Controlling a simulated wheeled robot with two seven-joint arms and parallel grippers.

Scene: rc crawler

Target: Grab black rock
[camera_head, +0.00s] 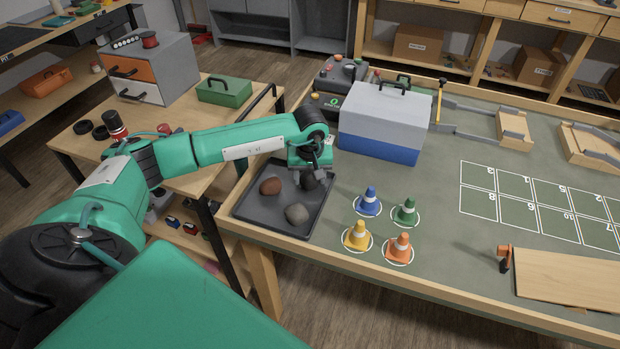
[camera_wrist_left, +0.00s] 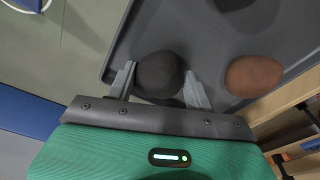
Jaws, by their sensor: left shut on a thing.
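The black rock (camera_wrist_left: 159,75) sits between the two fingers of my left gripper (camera_wrist_left: 160,85) in the left wrist view, and the gripper is shut on it. In the head view my left gripper (camera_head: 311,178) is over the right back part of the dark grey tray (camera_head: 262,222), with the black rock (camera_head: 311,181) partly hidden under it. I cannot tell whether the rock touches the tray. A brown rock (camera_head: 270,186) and a grey rock (camera_head: 297,213) lie in the tray. The brown rock also shows in the left wrist view (camera_wrist_left: 253,76). My right gripper is not in view.
Blue (camera_head: 369,200), green (camera_head: 407,211), yellow (camera_head: 358,235) and orange (camera_head: 399,247) cones stand right of the tray on the table. A grey and blue toolbox (camera_head: 384,123) stands behind them. A wooden ramp (camera_head: 570,280) is at the right front.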

